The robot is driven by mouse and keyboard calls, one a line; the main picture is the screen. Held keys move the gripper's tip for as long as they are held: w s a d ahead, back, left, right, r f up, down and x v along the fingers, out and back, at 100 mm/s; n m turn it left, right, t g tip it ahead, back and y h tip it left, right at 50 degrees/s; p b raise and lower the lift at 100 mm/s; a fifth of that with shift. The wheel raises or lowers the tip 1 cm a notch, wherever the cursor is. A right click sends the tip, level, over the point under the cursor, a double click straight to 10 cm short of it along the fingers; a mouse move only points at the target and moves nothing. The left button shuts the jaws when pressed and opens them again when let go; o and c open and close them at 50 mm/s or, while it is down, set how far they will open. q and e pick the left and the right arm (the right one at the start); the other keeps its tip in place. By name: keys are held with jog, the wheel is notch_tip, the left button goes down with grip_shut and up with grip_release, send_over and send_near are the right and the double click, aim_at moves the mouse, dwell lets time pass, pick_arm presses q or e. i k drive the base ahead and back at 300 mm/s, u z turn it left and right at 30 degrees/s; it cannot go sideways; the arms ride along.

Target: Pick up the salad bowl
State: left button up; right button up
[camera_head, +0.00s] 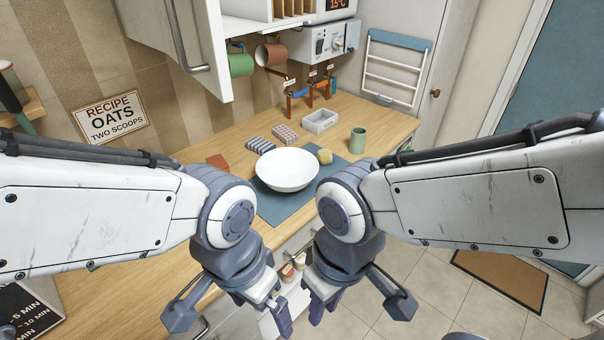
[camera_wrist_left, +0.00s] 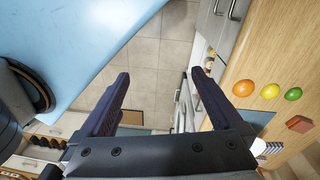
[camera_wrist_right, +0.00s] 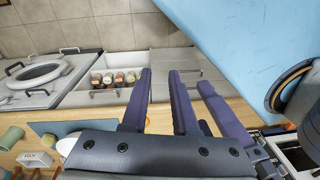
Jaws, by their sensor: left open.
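The white salad bowl (camera_head: 287,168) sits upright on a blue-grey mat (camera_head: 274,210) on the wooden counter. A white edge of it shows in the right wrist view (camera_wrist_right: 66,146), mostly hidden by my gripper. My left gripper (camera_head: 277,309) is open and empty, below and in front of the bowl, off the counter's front edge; its spread fingers show in the left wrist view (camera_wrist_left: 160,76). My right gripper (camera_head: 320,300) is beside it, also apart from the bowl. Its fingers in the right wrist view (camera_wrist_right: 160,72) have a narrower, empty gap.
Several fruits (camera_wrist_left: 270,90) lie on the counter. An open drawer with jars (camera_wrist_right: 118,80) is below. A cabinet door (camera_head: 185,40) hangs open above.

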aim_at(287, 169)
jog(key=u, duration=0.05)
jog(key=k, duration=0.55)
jog(key=z, duration=0.55)
jog(key=i, duration=1.05)
jog(key=u, duration=0.75)
